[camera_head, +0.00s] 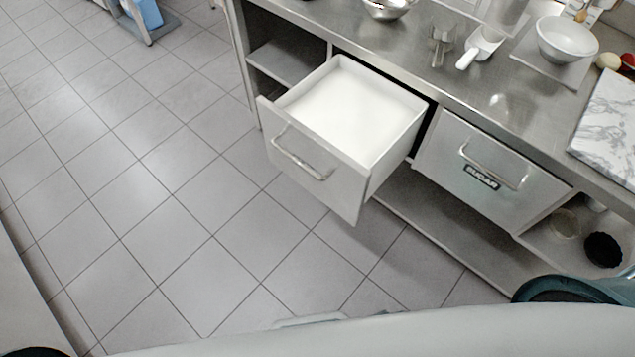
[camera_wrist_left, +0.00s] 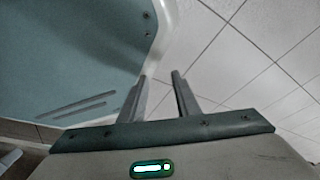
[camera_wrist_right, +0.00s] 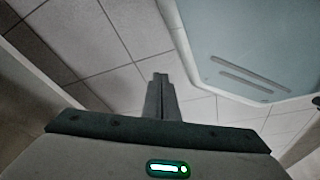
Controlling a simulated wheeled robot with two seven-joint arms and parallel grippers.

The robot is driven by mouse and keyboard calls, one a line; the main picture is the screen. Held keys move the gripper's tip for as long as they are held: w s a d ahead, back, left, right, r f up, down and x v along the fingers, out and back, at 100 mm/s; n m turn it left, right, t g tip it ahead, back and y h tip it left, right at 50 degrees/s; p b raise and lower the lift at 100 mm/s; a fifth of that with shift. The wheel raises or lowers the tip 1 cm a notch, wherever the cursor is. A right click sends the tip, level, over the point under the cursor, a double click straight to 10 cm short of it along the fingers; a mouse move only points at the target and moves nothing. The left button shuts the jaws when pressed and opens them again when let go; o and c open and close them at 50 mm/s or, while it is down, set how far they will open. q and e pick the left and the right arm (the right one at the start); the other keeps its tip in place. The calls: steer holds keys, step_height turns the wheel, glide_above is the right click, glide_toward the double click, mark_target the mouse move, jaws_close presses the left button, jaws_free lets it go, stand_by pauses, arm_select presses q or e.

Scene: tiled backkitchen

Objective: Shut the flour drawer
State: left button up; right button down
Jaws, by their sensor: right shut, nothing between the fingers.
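The flour drawer (camera_head: 340,190) is pulled well out from under the steel counter in the head view. Its inside is filled with white, and its front has a bar handle (camera_head: 300,155). No flour label is readable on it. Neither gripper shows near the drawer in the head view. My left gripper (camera_wrist_left: 160,76) is open and empty in the left wrist view, with floor tiles beyond its fingers. My right gripper (camera_wrist_right: 159,76) is shut with nothing in it in the right wrist view, also over tiles. The drawer is not seen in either wrist view.
A shut drawer labelled SUGAR (camera_head: 480,178) is right of the open one. The steel counter (camera_head: 400,62) above holds a measuring cup (camera_head: 483,45), a white bowl (camera_head: 567,40) and a marble board (camera_head: 610,125). The tiled floor (camera_head: 150,180) left of the drawer is clear.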

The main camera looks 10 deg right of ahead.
arm_select(q)
steer(key=shift+s+f, duration=0.1)
steer(key=shift+s, duration=0.65)
arm_select(e)
steer(key=s+f, duration=0.4)
steer(key=s, duration=0.1)
steer(key=shift+s+d+f, duration=0.3)
steer(key=shift+d+f, duration=0.05)
